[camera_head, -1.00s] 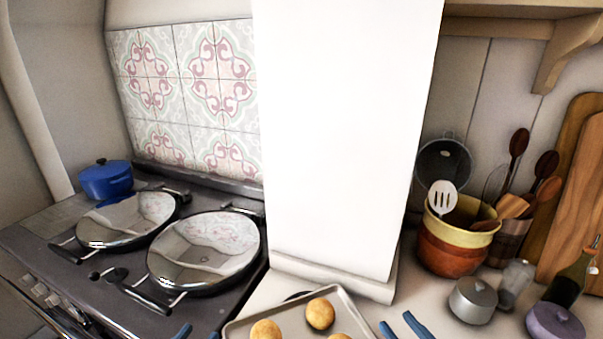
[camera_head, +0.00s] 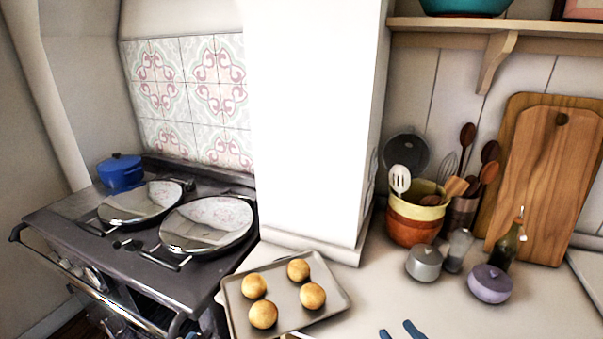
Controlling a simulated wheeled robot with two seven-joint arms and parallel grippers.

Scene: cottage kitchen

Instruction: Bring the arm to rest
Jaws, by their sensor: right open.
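My right gripper (camera_head: 401,333) shows at the bottom edge, right of centre, as two blue fingertips standing apart. It is open with nothing between the tips, over the pale counter and to the right of the baking tray. The rest of my right arm is below the picture. My left gripper is not in view.
A baking tray (camera_head: 283,288) with several round buns lies on the counter (camera_head: 375,295). The stove (camera_head: 68,225) with two shiny lids and a blue pot (camera_head: 120,172) is left.

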